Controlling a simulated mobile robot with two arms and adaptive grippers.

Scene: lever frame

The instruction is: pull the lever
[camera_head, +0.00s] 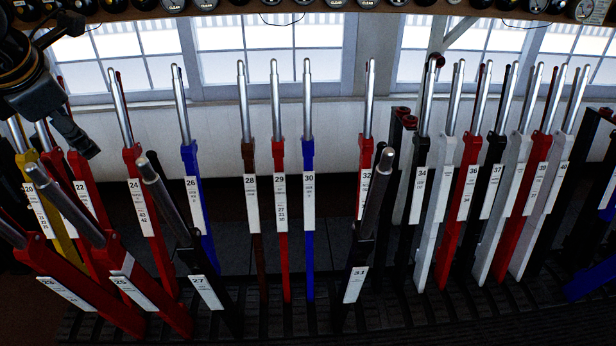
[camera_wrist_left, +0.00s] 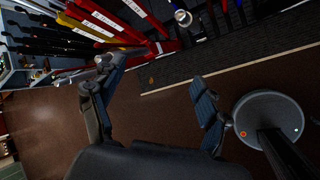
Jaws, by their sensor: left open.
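A row of numbered levers with silver handles stands across the head view, in red, blue, black, white, brown and yellow. Most stand nearly upright, such as red lever 29 (camera_head: 281,190), blue lever 30 (camera_head: 308,185) and red lever 24 (camera_head: 140,190). Levers 25 (camera_head: 130,285), 27 (camera_head: 200,280) and 31 (camera_head: 357,270) lean toward me. My left gripper (camera_head: 76,138) hangs at the upper left, near levers 22 and 24 in the picture; its depth to them is unclear. In the left wrist view the gripper (camera_wrist_left: 156,80) is open and empty, with lever lower parts (camera_wrist_left: 105,22) beyond it. My right gripper is out of view.
A bright window (camera_head: 265,45) runs behind the levers. A shelf with round instruments (camera_head: 330,5) hangs above. Brown floor (camera_wrist_left: 150,120) lies clear below my left gripper.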

